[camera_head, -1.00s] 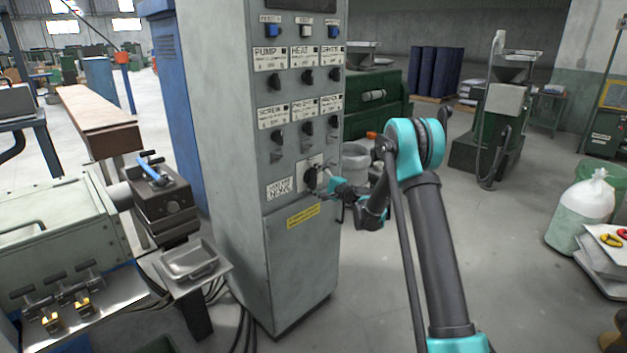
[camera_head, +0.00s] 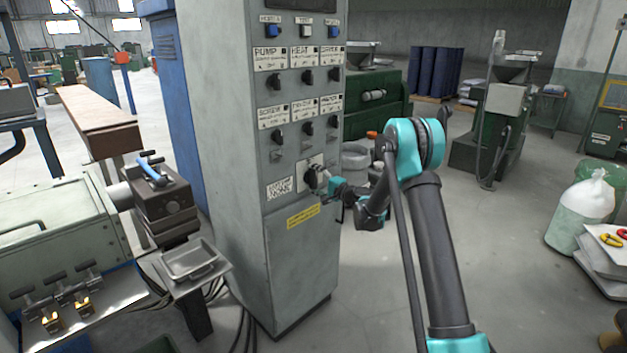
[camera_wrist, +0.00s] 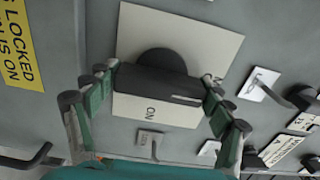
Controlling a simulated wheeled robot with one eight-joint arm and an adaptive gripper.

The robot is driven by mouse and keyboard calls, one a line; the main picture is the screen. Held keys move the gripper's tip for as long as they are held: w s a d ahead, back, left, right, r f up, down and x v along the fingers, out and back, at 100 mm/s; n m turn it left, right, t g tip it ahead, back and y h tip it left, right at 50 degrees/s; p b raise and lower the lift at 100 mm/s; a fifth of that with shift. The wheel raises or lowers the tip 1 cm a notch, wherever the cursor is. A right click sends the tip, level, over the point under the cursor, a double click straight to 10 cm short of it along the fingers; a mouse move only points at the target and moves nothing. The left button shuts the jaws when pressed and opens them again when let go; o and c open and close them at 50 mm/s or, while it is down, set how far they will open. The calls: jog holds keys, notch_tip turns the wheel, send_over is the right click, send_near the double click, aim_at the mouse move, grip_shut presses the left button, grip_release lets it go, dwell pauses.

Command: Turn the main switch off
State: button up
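The main switch (camera_head: 311,177) is a black rotary handle on a pale plate low on the front of the grey control cabinet. In the wrist view its bar handle (camera_wrist: 158,86) lies nearly crosswise, slightly tilted, with a short pale line near its right end. My gripper (camera_head: 325,186) is at the switch. In the wrist view my gripper (camera_wrist: 160,82) has one fingertip at each end of the bar, and both appear to touch it. The far side of the knob is partly hidden by the bar.
The grey cabinet (camera_head: 225,150) carries rows of smaller labelled knobs above the switch. A yellow warning label (camera_head: 303,216) is below it. A machine with a metal tray (camera_head: 189,260) stands at the left. Open floor (camera_head: 520,260) lies to the right of my arm.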

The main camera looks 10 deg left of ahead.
jog(key=o, duration=0.4)
jog(key=shift+d, duration=0.1)
jog(key=v, duration=1.2)
jog(key=shift+s, duration=0.1)
jog(key=s+d+n+g+h, duration=0.2)
jog(key=s+d+n+h, duration=0.1)
jog(key=s, duration=0.6)
jog(key=s+d+n+g+h, duration=0.2)
jog(key=s+d, duration=0.1)
jog(key=s, duration=0.6)
jog(key=s+d+f+g+h, duration=0.1)
jog(key=s+d+f+h, duration=0.1)
jog(key=s+d, duration=0.4)
jog(key=s+d+f+n+g+h, duration=0.1)
jog(key=s+d+f+h, duration=0.2)
jog(key=s+d, duration=0.3)
jog(key=s+d+f+n+h, duration=0.1)
jog(key=s+d+h, duration=0.3)
jog(key=s, duration=1)
jog(key=shift+s+d+f+g, duration=0.2)
jog(key=shift+d+f, duration=0.15)
jog(key=shift+d, duration=0.15)
jog(key=shift+s+d+f+g, duration=0.2)
jog(key=shift+d+f, duration=0.15)
jog(key=shift+d, duration=0.15)
